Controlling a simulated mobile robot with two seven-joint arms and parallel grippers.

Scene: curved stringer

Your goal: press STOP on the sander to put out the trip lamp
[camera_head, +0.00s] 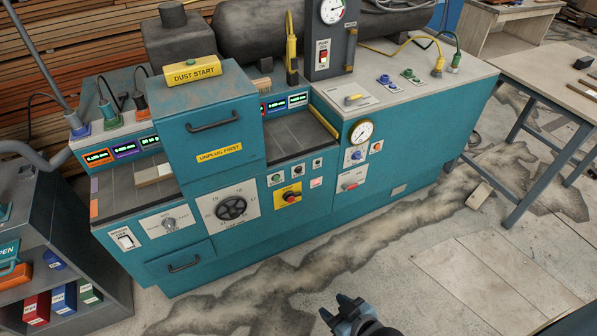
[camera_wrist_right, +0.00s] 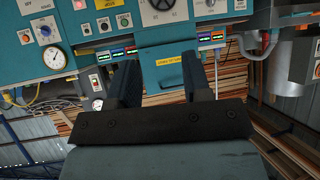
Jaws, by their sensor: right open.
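The sander (camera_head: 330,210) is the teal machine across the head view. Its front has a small panel with a green button (camera_head: 276,179) and a red-centred round control on a yellow plate (camera_head: 288,196). A small reddish-lit lamp (camera_head: 316,183) sits to the right of that plate. In the right wrist view the open jaws (camera_wrist_right: 160,60) point at the machine front, which appears upside down. My left gripper is not in view.
A black handwheel (camera_head: 231,207) and a pressure gauge (camera_head: 361,132) flank the panel. A workbench (camera_head: 540,75) stands at the right and a shelf with coloured boxes (camera_head: 60,305) at the left. The stained floor (camera_head: 420,280) in front is mostly clear.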

